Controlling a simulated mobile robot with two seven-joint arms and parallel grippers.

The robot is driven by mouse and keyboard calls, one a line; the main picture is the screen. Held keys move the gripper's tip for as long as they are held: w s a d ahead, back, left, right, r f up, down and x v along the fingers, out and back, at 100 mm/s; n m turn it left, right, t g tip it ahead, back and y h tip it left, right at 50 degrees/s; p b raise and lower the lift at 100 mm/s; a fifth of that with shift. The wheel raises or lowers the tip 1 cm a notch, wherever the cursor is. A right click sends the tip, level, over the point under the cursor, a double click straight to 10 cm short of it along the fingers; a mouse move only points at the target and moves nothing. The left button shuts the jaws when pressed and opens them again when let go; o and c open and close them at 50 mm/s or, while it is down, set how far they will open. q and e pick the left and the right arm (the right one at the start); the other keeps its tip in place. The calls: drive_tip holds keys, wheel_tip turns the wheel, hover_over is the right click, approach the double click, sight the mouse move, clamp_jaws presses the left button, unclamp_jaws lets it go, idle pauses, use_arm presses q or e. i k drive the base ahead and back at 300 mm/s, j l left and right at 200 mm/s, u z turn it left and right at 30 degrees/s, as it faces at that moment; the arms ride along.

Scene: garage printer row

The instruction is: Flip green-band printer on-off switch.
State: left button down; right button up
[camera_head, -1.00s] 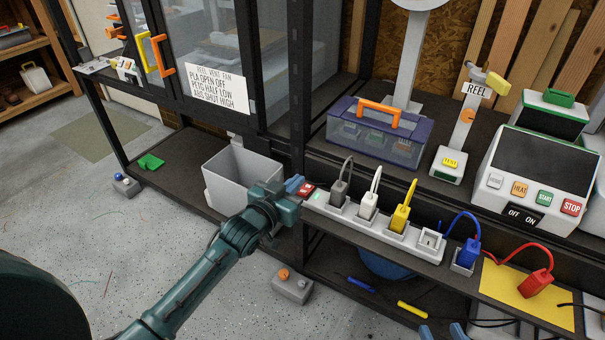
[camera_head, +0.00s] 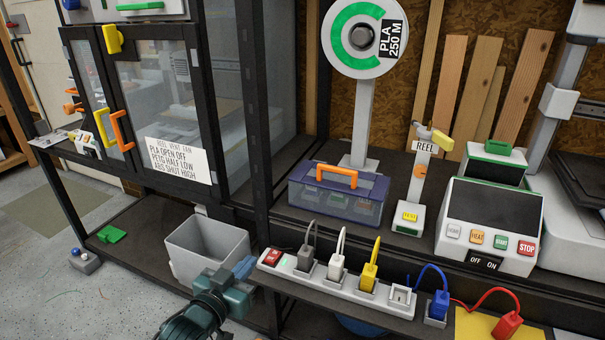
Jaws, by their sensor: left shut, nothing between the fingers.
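The printer control box (camera_head: 488,215) with a green strip along its top stands on the shelf at right. It has a dark screen and HOME, HEAT, START and STOP buttons. A black on-off switch (camera_head: 484,263) marked OFF and ON sits low on its front; which side is pressed I cannot tell. My left gripper (camera_head: 244,267) is shut and empty at the lower middle, just left of the power strip's red switch (camera_head: 271,257), far left of the printer switch. Whether it touches the strip I cannot tell. My right gripper is out of view.
The white power strip (camera_head: 290,272) carries grey, white and yellow plugs along the shelf edge. Blue (camera_head: 439,304) and red (camera_head: 508,325) plugs lie farther right. A grey bin (camera_head: 208,250) stands behind my left arm. A REEL post (camera_head: 416,185) and clear case (camera_head: 337,197) stand on the shelf.

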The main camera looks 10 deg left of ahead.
sight(493, 263)
drive_tip(key=k+j, duration=0.2)
drive_tip(key=k, duration=0.3)
drive_tip(key=k+j, duration=0.15)
drive_tip(key=k, duration=0.3)
